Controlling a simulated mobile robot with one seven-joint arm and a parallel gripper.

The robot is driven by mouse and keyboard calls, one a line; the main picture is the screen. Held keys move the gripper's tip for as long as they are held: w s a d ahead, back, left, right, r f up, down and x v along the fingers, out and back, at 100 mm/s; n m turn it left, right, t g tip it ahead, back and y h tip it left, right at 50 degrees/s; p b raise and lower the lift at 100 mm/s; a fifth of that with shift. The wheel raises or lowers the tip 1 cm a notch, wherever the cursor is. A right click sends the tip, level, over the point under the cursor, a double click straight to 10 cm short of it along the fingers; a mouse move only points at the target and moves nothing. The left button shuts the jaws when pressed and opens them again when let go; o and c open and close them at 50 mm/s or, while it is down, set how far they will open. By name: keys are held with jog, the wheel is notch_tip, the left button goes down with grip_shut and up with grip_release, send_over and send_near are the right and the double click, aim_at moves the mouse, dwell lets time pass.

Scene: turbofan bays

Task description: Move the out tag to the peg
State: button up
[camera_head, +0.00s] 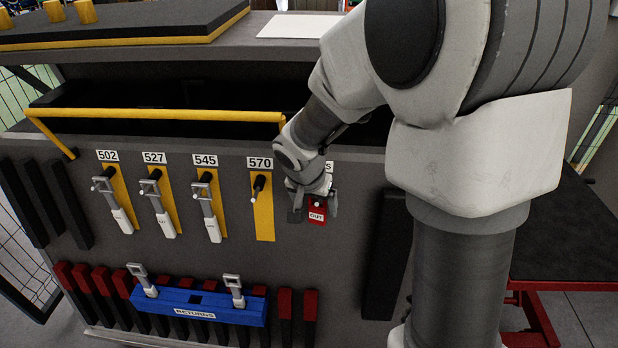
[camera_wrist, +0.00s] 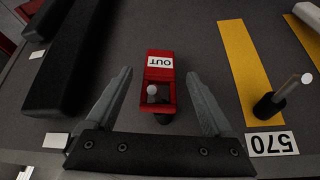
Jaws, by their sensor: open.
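The red out tag (camera_head: 317,215), with a white OUT label, hangs on the panel right of the 570 position, partly hidden by my gripper. In the wrist view the out tag (camera_wrist: 160,75) has a white-tipped pin showing in its opening. My gripper (camera_head: 314,211) is open, with one finger on each side of the tag; in the wrist view the fingers (camera_wrist: 158,78) show gaps to it. The peg under the 570 label (camera_head: 259,188) is black, bare and set on a yellow strip; it also shows in the wrist view (camera_wrist: 280,95).
Pegs 502, 527 and 545 each carry a grey-and-white tool (camera_head: 207,210). A blue RETURNS holder (camera_head: 195,308) with two similar tools is below. A yellow rail (camera_head: 160,115) runs above the labels. A dark vertical bar (camera_head: 386,250) stands right of the tag.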

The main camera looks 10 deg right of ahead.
jog(key=p+v, duration=0.2)
jog(key=v, duration=1.1)
jog(key=s+d+r+n+t+y+p, duration=0.1)
jog(key=s+r+n+p, duration=0.1)
jog(key=s+r, duration=0.3)
jog(key=s+d+r+n+y+p, duration=0.1)
jog(key=s+r+n, duration=0.3)
jog(key=s, duration=0.8)
jog(key=shift+d+r+n+t+y+p, duration=0.3)
jog(key=shift+d+r+t+p, duration=0.1)
jog(key=shift+d+r+p, duration=0.25)
